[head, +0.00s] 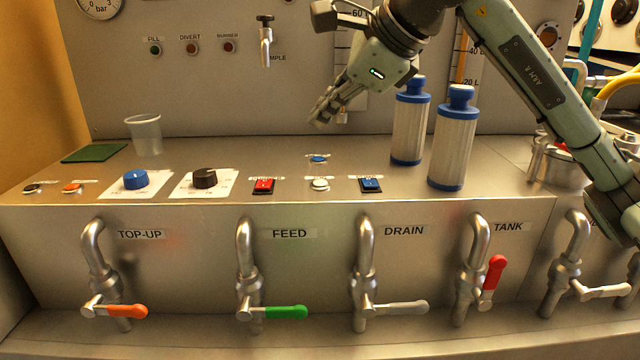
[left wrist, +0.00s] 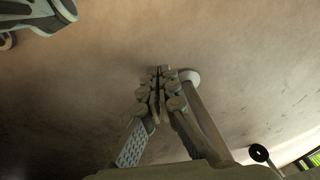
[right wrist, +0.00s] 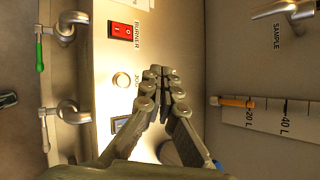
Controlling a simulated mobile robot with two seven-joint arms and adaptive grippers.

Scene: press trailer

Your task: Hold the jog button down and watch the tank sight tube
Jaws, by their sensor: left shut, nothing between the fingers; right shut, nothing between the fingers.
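The jog button (head: 320,184) is a pale round button on the steel ledge, between a red switch and a blue switch. It also shows in the right wrist view (right wrist: 122,80), beside its JOG label, uncovered. My right gripper (head: 322,112) is shut and empty above the ledge, apart from the button; its fingertips also show in the right wrist view (right wrist: 161,74). A sight tube (head: 461,55) with orange liquid and a litre scale stands on the back panel, partly behind my right arm. It shows in the right wrist view too (right wrist: 238,102). My left gripper (left wrist: 160,75) is shut and empty.
The red burner switch (head: 263,186) and blue switch (head: 371,185) flank the button. A small blue button (head: 318,158) lies behind it. Two blue-capped cylinders (head: 408,125) (head: 452,140) stand to the right. A clear cup (head: 145,135) and two knobs are left. Valves line the front.

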